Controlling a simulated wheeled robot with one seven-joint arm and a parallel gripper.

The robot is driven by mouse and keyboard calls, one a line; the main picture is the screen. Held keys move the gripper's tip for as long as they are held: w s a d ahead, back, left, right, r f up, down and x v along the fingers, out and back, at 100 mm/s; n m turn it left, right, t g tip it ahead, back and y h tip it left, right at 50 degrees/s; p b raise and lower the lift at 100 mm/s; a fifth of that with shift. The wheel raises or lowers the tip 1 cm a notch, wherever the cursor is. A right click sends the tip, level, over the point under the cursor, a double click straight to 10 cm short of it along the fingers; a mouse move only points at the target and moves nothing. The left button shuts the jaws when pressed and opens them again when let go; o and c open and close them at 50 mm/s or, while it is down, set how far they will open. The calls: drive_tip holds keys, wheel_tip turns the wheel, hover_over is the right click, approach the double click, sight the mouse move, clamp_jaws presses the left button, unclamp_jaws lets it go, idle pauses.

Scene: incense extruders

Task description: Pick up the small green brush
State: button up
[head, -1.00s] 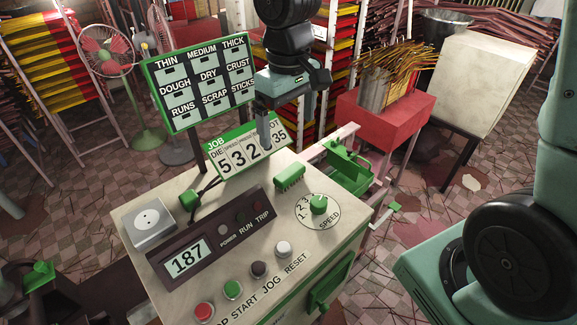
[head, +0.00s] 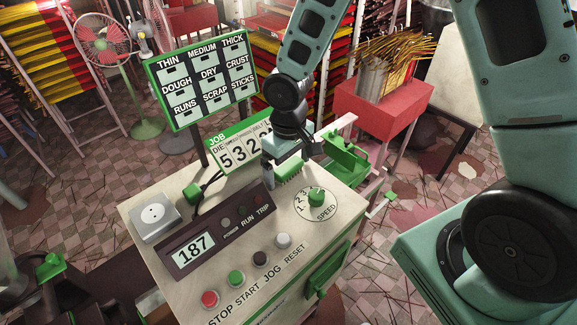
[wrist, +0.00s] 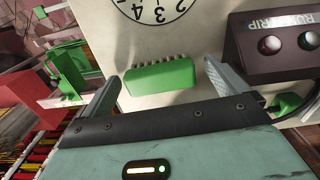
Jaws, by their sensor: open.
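The small green brush (head: 289,170) lies on the pale top of the control cabinet, behind the speed dial. In the wrist view the brush (wrist: 160,77) shows its green block and a row of pale bristles along one long side. My gripper (head: 285,165) is over the back of the cabinet top, pointing down at the brush. In the wrist view my gripper (wrist: 158,85) is open, with one finger off each end of the brush. Nothing is between the fingers' grip, and I cannot tell the exact height of the fingertips above the top.
The speed dial (head: 316,197) is in front of the brush. The dark panel (head: 215,235) with display and lamps is to its left. The job number board (head: 240,145) stands close behind. A green machine part (head: 346,158) is beyond the cabinet's right edge.

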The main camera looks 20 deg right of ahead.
sight(289, 165)
drive_tip(key=shift+f, duration=0.2)
drive_tip(key=c, duration=1.1)
drive_tip(key=shift+o, duration=0.2)
wheel_tip(289, 165, up, 10)
drive_tip(key=shift+r+b, duration=0.1)
drive_tip(key=shift+b, duration=0.75)
drive_tip(key=o, duration=0.4)
drive_tip(key=c, duration=0.3)
drive_tip(key=shift+d, duration=0.1)
